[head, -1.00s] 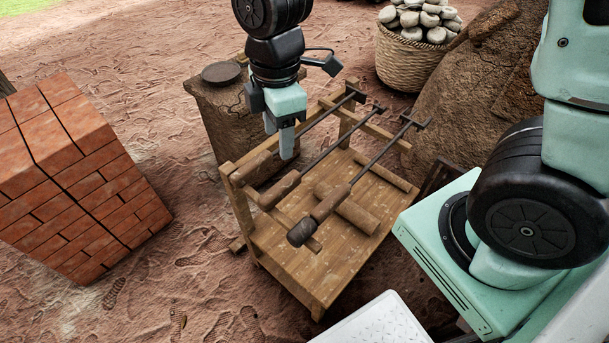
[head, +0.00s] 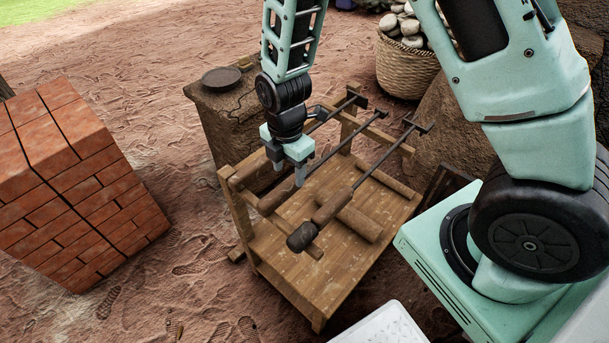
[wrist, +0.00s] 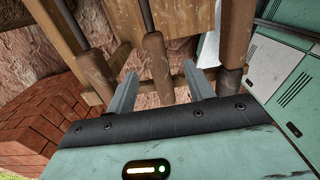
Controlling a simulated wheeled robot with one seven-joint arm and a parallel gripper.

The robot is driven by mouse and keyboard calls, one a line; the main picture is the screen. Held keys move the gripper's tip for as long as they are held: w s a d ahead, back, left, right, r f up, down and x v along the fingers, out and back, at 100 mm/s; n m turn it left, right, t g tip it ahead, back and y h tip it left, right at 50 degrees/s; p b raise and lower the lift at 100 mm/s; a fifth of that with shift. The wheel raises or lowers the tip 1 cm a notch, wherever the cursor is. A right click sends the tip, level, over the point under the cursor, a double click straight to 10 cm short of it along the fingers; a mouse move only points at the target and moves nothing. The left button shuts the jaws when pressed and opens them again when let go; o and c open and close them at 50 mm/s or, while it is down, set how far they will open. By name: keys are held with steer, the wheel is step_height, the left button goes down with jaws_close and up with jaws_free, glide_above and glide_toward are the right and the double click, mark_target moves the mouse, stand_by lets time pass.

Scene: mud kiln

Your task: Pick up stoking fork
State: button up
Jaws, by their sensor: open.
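Three long tools with wooden handles and dark metal shafts lie side by side across a wooden rack (head: 315,290); I cannot tell which is the stoking fork. The middle tool (head: 318,160) passes under my gripper (head: 287,174), which is open and points down over its handle end. In the wrist view, the middle handle (wrist: 155,62) appears between the two fingers of my gripper (wrist: 160,72), with gaps either side. Its depth between them is unclear. The right tool (head: 328,210) and the left tool (head: 238,178) lie to either side. My gripper hides part of the middle handle.
A red brick block (head: 75,190) stands to the left. A clay pedestal with a dark dish (head: 222,77) stands behind the rack, and a basket of stones (head: 407,65) stands farther back. Wooden rollers (head: 350,218) lie on the rack's lower shelf.

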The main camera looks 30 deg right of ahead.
mark_target(287, 183)
steer(key=shift+w+a+f, duration=0.1)
steer(key=shift+a+f, duration=0.05)
steer(key=shift+f, duration=1.35)
steer(key=shift+a+f, duration=0.1)
steer(key=shift+f, duration=1.4)
jaws_close()
